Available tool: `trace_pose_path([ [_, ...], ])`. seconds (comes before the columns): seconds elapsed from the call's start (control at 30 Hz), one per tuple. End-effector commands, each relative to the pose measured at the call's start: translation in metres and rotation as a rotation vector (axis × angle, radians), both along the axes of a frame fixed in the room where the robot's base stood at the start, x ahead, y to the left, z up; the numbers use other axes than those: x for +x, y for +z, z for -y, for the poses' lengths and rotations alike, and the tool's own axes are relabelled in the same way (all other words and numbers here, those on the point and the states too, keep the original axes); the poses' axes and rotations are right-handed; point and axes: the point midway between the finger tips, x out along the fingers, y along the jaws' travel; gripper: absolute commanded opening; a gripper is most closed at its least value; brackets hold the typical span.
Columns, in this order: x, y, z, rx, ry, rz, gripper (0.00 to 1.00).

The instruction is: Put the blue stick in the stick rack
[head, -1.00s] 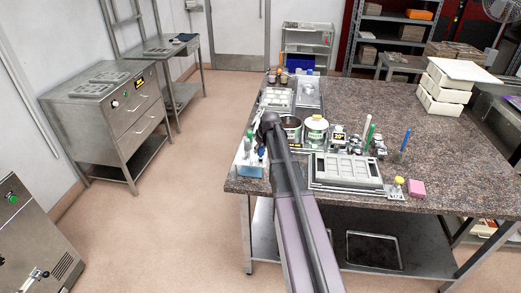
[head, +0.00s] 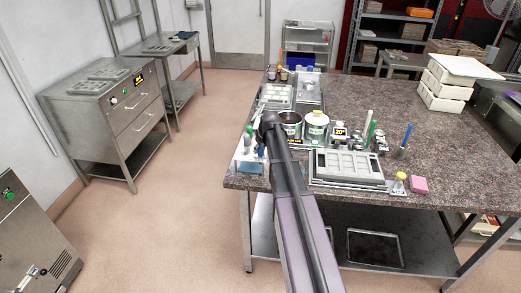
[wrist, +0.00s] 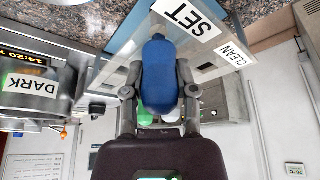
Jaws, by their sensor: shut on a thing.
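My gripper (wrist: 160,92) is shut on a blue stick (wrist: 160,75), a thick rounded blue piece between its two fingers in the wrist view. In the head view my arm hides most of the gripper, and a bit of blue (head: 262,151) shows beside it. A pale rack with a blue edge (wrist: 124,36) and labels reading SET and CLEAN lies just beyond the blue stick. In the head view this rack (head: 247,166) seems to stand at the table's front left corner, partly behind my arm. I cannot tell whether stick and rack touch.
Another blue stick (head: 406,137) stands upright on the right part of the stone table (head: 440,170). Green sticks (head: 370,132), tins (head: 316,126), a grey mould tray (head: 348,168) and a pink block (head: 419,184) stand near the front. The table's right middle is clear.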

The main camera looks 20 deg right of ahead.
Motion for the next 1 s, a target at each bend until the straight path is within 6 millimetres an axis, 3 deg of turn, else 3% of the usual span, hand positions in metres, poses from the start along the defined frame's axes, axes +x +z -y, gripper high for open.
trace_pose_path([
  [0.2, 0.0000, 0.0001, -0.0002, 0.000, 0.000, 0.000, 0.00],
  [0.23, 0.0001, 0.0002, -0.0002, 0.000, 0.000, 0.000, 0.43],
  [0.33, 0.0001, 0.0002, -0.0002, 0.000, 0.000, 0.000, 0.73],
  [0.37, 0.0001, 0.0002, -0.0002, 0.000, 0.000, 0.000, 0.77],
  [0.63, 0.0002, 0.0001, -0.0004, 0.000, 0.000, 0.000, 0.77],
  [0.67, 0.0001, 0.0001, -0.0004, 0.000, 0.001, 0.000, 0.80],
  [0.73, 0.0001, 0.0001, -0.0004, 0.000, 0.001, 0.000, 1.00],
  [1.0, 0.0001, 0.0001, -0.0004, 0.000, 0.000, 0.000, 1.00],
])
